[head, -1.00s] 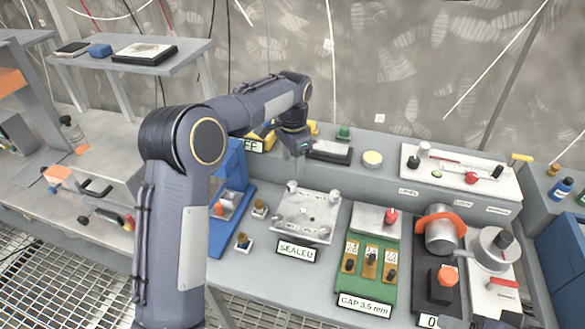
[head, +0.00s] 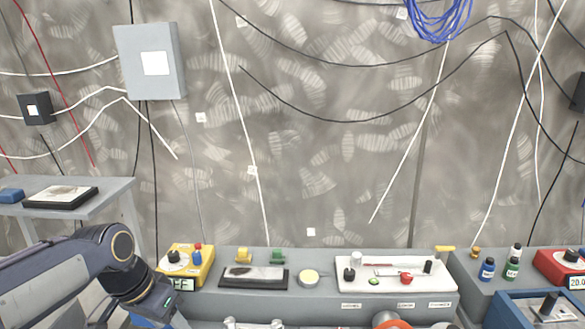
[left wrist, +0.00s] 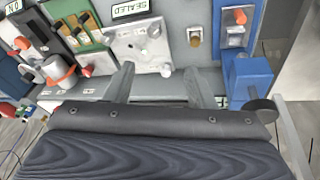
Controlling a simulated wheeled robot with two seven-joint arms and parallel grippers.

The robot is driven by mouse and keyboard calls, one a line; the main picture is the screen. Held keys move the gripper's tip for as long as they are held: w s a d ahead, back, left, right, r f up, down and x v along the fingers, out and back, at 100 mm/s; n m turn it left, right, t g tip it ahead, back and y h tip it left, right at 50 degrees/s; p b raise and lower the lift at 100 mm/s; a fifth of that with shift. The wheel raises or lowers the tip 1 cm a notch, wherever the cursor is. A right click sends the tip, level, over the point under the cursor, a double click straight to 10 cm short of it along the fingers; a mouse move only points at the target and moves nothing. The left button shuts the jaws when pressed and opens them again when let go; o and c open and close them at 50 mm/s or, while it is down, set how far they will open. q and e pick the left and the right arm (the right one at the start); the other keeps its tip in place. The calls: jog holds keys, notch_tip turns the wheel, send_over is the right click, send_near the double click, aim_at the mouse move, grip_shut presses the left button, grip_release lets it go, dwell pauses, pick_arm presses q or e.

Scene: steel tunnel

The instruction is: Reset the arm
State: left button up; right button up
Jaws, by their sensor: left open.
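My left arm (head: 70,262) comes in at the lower left of the head view, bent down in front of the bench. Its gripper is at or below the bottom edge there and its fingers cannot be made out. In the left wrist view my left gripper (left wrist: 160,82) shows two grey fingers set apart, with nothing held between them. The fingers show against the bench, below a white plate with knobs (left wrist: 143,45) and beside a blue fixture (left wrist: 250,78). My right gripper is in neither view.
A yellow box (head: 203,262) stands on the bench right of my arm. A side shelf (head: 112,188) is at left. Cables hang on the wall.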

pick_arm(q)
jog(key=s+d+f+n+t, duration=0.1)
jog(key=s+f+n, duration=0.1)
jog(key=s, duration=0.7)
jog(key=s+d+f+n+t+h, duration=0.1)
jog(key=s+f+n+t, duration=0.1)
jog(key=s, duration=0.8)
jog(key=shift+s+d+f+n, duration=0.2)
jog(key=shift+f+n, duration=0.3)
jog(key=shift+n, duration=0.4)
dwell(0.9)
